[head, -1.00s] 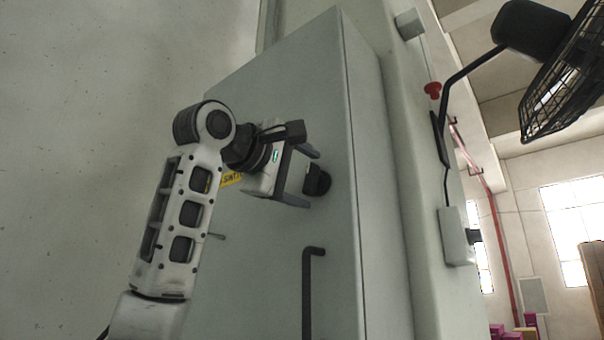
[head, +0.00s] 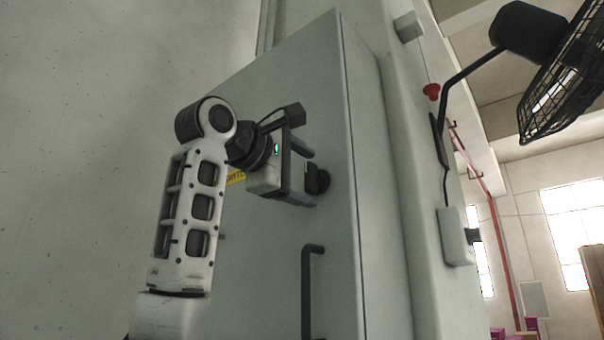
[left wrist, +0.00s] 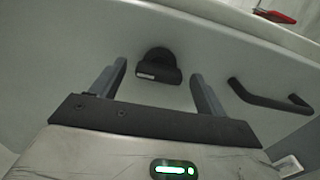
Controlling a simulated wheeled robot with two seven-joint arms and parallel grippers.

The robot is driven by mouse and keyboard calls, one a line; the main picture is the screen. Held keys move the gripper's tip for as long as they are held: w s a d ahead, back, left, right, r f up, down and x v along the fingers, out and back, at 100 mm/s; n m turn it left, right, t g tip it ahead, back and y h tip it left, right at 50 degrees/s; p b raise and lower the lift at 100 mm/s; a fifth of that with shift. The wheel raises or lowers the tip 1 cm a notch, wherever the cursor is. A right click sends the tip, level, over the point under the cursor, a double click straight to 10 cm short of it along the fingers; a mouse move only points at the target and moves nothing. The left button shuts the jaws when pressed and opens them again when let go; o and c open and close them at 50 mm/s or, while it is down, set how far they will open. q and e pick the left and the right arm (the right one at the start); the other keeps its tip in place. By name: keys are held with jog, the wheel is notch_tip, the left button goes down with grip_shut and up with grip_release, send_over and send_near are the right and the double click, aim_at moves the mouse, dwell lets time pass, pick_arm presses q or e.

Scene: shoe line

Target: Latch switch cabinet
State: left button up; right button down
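The grey switch cabinet (head: 290,90) stands on the wall with its door closed against the body as far as I can see. A black rotary latch knob (head: 317,180) sits on the door; it also shows in the left wrist view (left wrist: 158,66). My left gripper (head: 308,178) is open in front of the door, its two fingers on either side of the knob's direction. In the left wrist view the knob lies between and beyond the fingertips (left wrist: 158,82), with no contact that I can make out. My right gripper is not in view.
A black bar handle (head: 307,285) is fixed on the door below the knob. A yellow label (head: 236,177) is partly hidden behind my left gripper. A black fan (head: 555,75), a red button (head: 432,91) and a grey box (head: 455,236) are to the right.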

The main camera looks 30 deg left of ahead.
pick_arm(q)
jog(key=shift+s, duration=0.5)
jog(key=s+a+b, duration=0.1)
jog(key=s+b, duration=0.3)
jog(key=s, duration=1.1)
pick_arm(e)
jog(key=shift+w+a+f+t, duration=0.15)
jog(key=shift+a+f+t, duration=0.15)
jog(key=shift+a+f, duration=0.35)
pick_arm(q)
jog(key=shift+w+a, duration=0.1)
jog(key=shift+a, duration=0.05)
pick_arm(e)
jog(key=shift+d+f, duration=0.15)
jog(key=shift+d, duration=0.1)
